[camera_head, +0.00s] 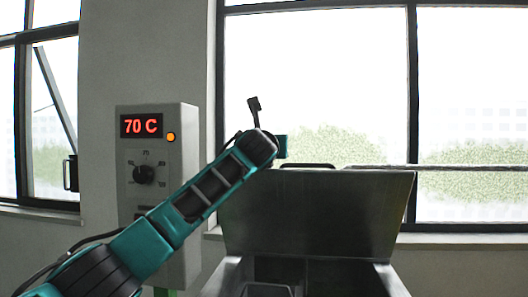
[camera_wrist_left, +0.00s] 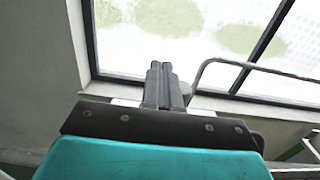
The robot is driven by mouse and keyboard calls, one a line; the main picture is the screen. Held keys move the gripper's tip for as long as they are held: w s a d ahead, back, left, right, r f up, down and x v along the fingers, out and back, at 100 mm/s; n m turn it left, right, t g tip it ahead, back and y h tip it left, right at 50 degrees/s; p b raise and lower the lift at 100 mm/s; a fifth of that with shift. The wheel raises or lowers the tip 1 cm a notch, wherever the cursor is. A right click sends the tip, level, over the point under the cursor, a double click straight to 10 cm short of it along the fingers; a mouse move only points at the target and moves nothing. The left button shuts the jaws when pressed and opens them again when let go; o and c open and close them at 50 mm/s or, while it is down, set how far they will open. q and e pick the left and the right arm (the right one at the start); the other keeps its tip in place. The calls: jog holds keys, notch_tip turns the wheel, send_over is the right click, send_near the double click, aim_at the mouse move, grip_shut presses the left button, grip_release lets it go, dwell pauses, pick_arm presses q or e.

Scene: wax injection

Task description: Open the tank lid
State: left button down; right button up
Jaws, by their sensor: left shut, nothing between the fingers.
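The grey metal tank lid (camera_head: 315,215) stands raised and nearly upright at the back of the tank (camera_head: 225,280) in the head view. Its dark handle (camera_head: 308,165) shows along the top edge. The handle also shows in the wrist view as a bent bar (camera_wrist_left: 225,62), right of my fingers. My left gripper (camera_wrist_left: 162,68) is shut and empty, with its fingertips beside the bar and apparently apart from it. In the head view my left arm reaches up to the lid's upper left corner, and the fingers are hidden there. My right gripper is not in view.
A grey control box (camera_head: 160,190) with a red "70 C" display, a knob and an orange light is on the wall behind my left arm. Windows (camera_head: 315,80) stand behind the lid, with a sill below. The space right of the lid looks clear.

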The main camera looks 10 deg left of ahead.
pick_arm(q)
jog(key=s+b, duration=0.2)
jog(key=s, duration=0.8)
jog(key=shift+f, duration=0.2)
jog(key=shift+s, duration=0.1)
